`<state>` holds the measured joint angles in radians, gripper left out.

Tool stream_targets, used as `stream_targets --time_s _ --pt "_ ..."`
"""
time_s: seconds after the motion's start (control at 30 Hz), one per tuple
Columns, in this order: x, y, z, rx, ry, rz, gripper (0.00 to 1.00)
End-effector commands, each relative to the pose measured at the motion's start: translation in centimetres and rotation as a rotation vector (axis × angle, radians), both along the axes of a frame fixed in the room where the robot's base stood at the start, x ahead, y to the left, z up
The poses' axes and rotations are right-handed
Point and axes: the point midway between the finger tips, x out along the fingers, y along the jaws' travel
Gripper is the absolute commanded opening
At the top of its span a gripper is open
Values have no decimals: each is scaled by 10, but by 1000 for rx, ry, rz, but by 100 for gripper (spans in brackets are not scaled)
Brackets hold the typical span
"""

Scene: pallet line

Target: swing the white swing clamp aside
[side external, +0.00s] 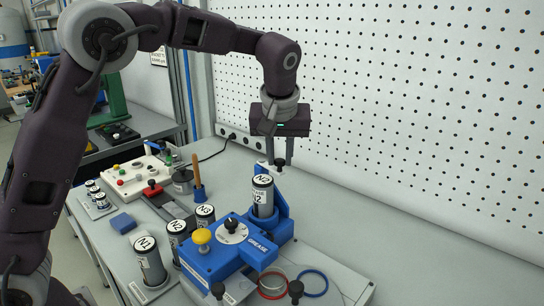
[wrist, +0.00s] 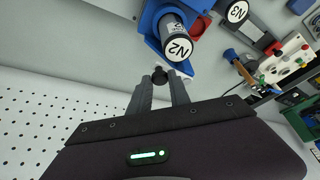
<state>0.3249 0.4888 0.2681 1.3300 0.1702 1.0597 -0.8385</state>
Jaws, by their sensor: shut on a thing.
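My gripper (side external: 279,162) points down behind the blue fixture (side external: 283,210), its two fingers on either side of a small black knob (side external: 280,167). In the wrist view my fingertips (wrist: 161,77) close around the same knob (wrist: 160,76). A small piece of the white swing clamp (wrist: 187,68) shows beside the knob, next to the blue fixture; the rest is hidden or blends into the pale background. The canister N2 (side external: 263,197) stands upright in the fixture. Its labelled lid (wrist: 178,48) shows uncovered in the wrist view.
Canisters N1 (side external: 149,262) and N3 (side external: 205,216) stand left. Red and blue rings (side external: 312,283) lie right. A pegboard wall (side external: 400,120) rises behind.

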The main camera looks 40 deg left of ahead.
Motion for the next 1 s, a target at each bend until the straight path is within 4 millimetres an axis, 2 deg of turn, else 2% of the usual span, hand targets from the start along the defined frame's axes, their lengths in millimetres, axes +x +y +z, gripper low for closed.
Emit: stream_targets --time_s 0.5,1.0 --pt "30 -1 1 -2 -5 411 0" --pt "39 2 1 -3 -4 560 0"
